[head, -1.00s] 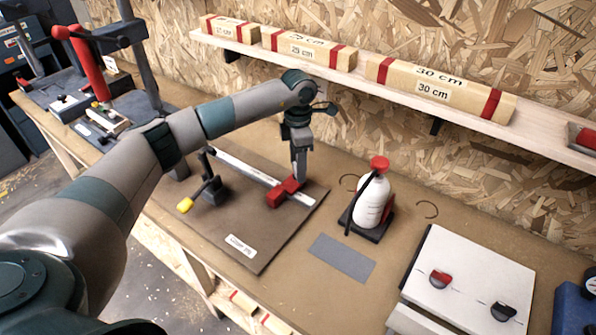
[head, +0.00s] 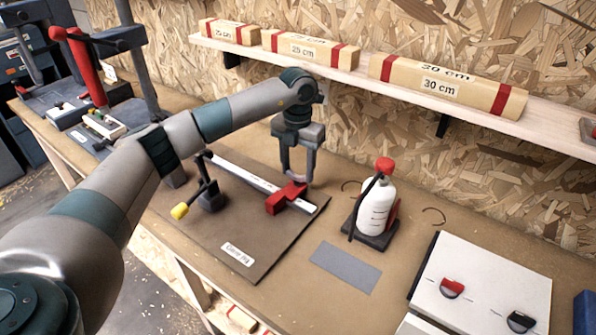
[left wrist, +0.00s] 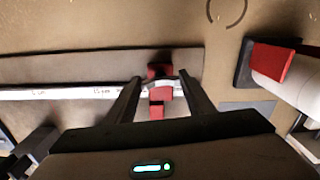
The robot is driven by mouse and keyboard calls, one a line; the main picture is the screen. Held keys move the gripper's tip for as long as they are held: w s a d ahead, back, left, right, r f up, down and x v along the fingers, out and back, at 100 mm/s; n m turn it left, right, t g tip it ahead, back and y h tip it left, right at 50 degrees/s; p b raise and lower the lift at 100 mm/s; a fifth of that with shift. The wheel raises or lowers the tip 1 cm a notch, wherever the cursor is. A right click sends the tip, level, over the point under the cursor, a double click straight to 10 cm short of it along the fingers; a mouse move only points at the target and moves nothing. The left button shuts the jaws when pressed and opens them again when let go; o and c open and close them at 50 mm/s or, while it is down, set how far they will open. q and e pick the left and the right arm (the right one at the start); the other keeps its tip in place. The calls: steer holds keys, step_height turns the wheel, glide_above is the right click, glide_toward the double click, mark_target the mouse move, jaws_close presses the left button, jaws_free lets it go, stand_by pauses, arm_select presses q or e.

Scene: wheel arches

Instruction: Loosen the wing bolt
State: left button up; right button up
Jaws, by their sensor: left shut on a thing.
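The wing bolt (left wrist: 161,83) shows in the left wrist view as a pale grey bar across the red stop block (left wrist: 160,71). In the head view the red stop block (head: 288,197) sits at the right end of the white scale rail (head: 245,176) on the brown jig board (head: 218,228). My left gripper (head: 297,179) points down onto the block, and its fingertips (left wrist: 161,80) are on the two ends of the wing bolt. In the head view the bolt is mostly hidden by the fingers. My right gripper is not in view.
A white bottle with a red cap (head: 376,205) stands right of the jig on a dark base. A lever with a yellow knob (head: 180,211) stands at the board's left. A grey plate (head: 345,265) lies in front. A shelf with wooden blocks (head: 440,88) runs behind.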

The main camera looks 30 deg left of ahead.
arm_select(q)
steer(key=shift+s+f+n, duration=0.1)
steer(key=shift+f+n, duration=0.1)
steer(key=shift+n, duration=0.1)
steer(key=o, duration=0.9)
steer(key=shift+o, duration=0.8)
steer(key=shift+a, duration=0.1)
steer(key=shift+r, duration=0.1)
